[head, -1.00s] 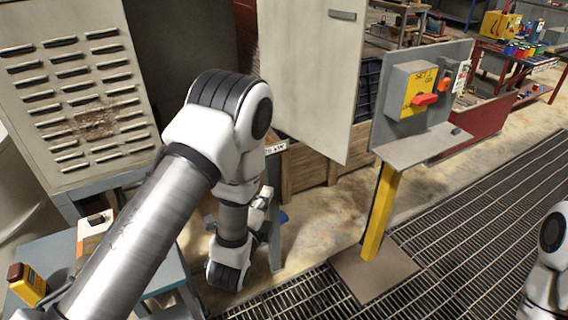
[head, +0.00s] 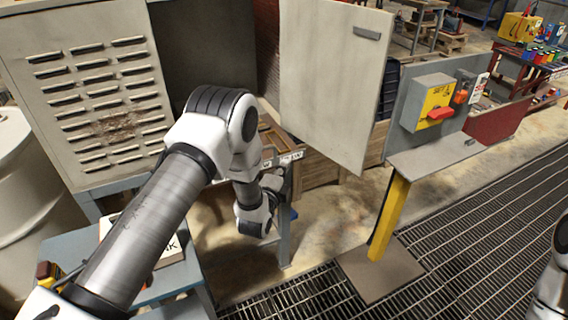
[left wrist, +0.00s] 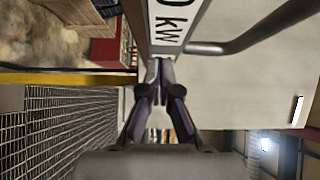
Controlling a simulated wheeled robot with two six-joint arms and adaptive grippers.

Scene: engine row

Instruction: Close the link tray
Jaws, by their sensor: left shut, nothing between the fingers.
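The link tray (head: 271,139) shows in the head view as an open brown-edged tray, pulled out below the open cabinet, partly hidden by my left arm. Its front carries a white label (head: 290,158), which shows close up with "kW" in the left wrist view (left wrist: 178,27). My left gripper (head: 273,181) is at the tray's front, just below the label. In the left wrist view its fingers (left wrist: 158,72) are together and empty, with the tips close to the label's edge; I cannot tell whether they touch. My right gripper is out of view.
The grey cabinet door (head: 333,85) stands open right of the tray. A switch panel (head: 433,110) on a yellow post (head: 389,215) stands further right. A blue side table (head: 75,250) is at lower left. Floor grating (head: 440,230) lies clear in front.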

